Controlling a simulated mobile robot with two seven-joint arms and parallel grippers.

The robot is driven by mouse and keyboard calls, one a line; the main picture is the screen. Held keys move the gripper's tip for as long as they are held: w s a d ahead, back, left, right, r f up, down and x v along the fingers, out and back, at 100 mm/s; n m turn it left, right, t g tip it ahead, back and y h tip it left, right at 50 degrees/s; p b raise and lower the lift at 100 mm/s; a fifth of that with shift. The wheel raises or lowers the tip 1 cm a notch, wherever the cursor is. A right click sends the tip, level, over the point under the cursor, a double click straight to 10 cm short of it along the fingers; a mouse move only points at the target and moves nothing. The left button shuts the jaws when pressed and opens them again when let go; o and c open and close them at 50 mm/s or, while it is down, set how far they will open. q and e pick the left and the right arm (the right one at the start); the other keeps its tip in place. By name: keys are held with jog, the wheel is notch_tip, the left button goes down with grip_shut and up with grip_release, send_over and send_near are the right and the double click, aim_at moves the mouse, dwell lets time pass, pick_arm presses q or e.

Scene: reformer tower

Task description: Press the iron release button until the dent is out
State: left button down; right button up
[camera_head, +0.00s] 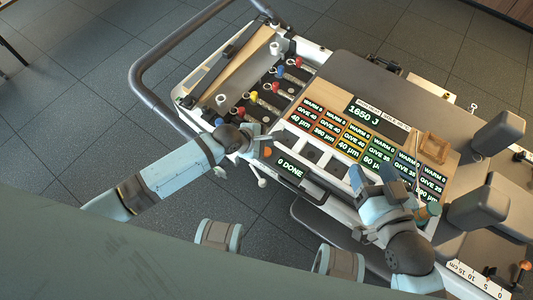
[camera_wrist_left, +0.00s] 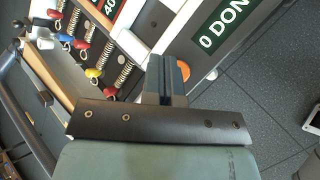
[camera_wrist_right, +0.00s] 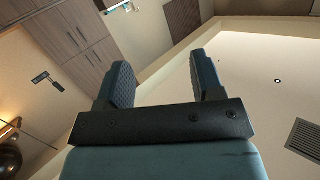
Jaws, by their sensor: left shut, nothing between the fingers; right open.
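An orange round button (camera_head: 268,152) sits at the front edge of the reformer tower panel, beside the green "0 DONE" display (camera_head: 289,167). It also shows in the left wrist view (camera_wrist_left: 184,70), partly hidden behind my left fingers. I cannot tell whether it is the iron release button. My left gripper (camera_head: 258,146) is shut and empty, its tips close to the orange button; I cannot tell if they touch. My right gripper (camera_head: 371,176) is open and empty above the panel's right part, pointing upward in its wrist view (camera_wrist_right: 160,78). No dent can be made out.
A row of springs with coloured knobs (camera_head: 254,96) lies left of several label cards (camera_head: 345,135). A "1650 J" display (camera_head: 364,111) stands behind. A wooden block (camera_head: 435,147) and grey padded blocks (camera_head: 498,133) are at the right. Tiled floor (camera_head: 80,110) at left is clear.

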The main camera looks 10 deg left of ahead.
aim_at(267, 153)
pick_arm(q)
jog(key=shift+f, duration=0.55)
jog(key=shift+f+b, duration=0.3)
jog(key=shift+f, duration=0.65)
pick_arm(e)
jog(key=shift+w+a+r+t+y, duration=0.1)
jog(key=shift+a+r+t+y, duration=0.15)
jog(key=shift+r, duration=0.25)
jog(key=shift+w+a+r+t+y, duration=0.15)
jog(key=shift+r+t, duration=0.1)
jog(key=shift+r, duration=0.2)
jog(key=shift+s, duration=0.1)
pick_arm(q)
jog(key=shift+f+p, duration=0.25)
jog(key=shift+p, duration=0.05)
pick_arm(e)
jog(key=shift+r, duration=0.25)
pick_arm(q)
jog(key=shift+f, duration=0.2)
jog(key=shift+f, duration=0.6)
pick_arm(e)
jog(key=shift+r, duration=0.1)
dwell(0.3)
pick_arm(q)
jog(key=shift+r+p, duration=1.05)
jog(key=shift+p, duration=0.45)
pick_arm(e)
notch_tip(267, 153, up, 3)
jog(key=shift+f, duration=0.15)
